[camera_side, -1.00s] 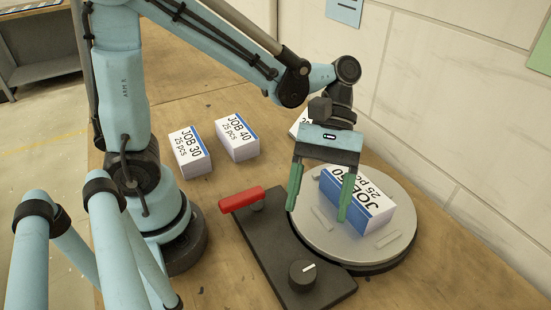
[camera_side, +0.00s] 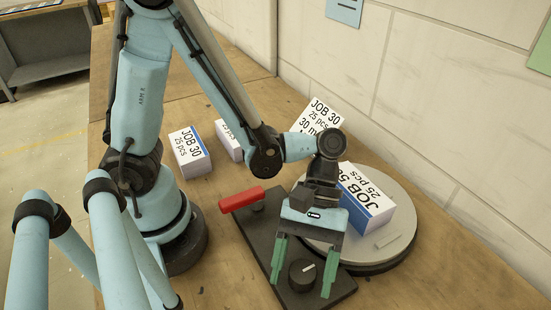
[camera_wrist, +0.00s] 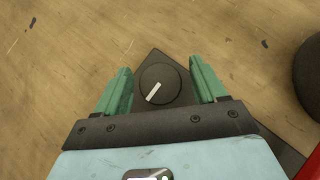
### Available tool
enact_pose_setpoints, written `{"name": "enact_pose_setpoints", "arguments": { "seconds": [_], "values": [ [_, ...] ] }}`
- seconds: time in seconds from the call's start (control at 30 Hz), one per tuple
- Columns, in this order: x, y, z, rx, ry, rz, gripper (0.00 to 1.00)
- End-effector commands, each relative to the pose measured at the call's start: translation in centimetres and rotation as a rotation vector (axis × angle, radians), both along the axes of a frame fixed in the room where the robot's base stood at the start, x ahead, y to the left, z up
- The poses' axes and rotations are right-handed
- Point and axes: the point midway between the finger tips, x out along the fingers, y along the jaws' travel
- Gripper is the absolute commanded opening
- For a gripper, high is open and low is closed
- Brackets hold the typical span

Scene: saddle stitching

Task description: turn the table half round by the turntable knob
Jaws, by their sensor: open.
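The turntable knob (camera_side: 302,274) is a round black dial with a white pointer mark, on the near end of a dark base plate (camera_side: 268,239). It also shows in the wrist view (camera_wrist: 160,86), between my fingers. My gripper (camera_side: 301,287) is open, its green fingers on either side of the knob with gaps; I cannot tell how high they are. In the wrist view my gripper (camera_wrist: 160,92) holds nothing. The round grey turntable (camera_side: 402,220) carries a white and blue block marked JOB 50 (camera_side: 366,197), partly hidden by my arm.
A red handle (camera_side: 241,199) stands on the base plate's far end. A white JOB 30 card (camera_side: 322,118) stands behind the turntable. A wall (camera_side: 450,110) bounds the right.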

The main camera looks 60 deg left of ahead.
Motion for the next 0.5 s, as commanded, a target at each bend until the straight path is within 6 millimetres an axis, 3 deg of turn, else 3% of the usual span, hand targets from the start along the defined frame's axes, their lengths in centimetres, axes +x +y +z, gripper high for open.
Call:
{"name": "enact_pose_setpoints", "arguments": {
  "seconds": [0.23,0.5],
  "values": [
    [-0.01,-0.02,-0.02,0.0,0.0,0.0,0.69],
    [0.0,0.0,-0.01,0.0,0.0,0.0,0.28]
  ]
}}
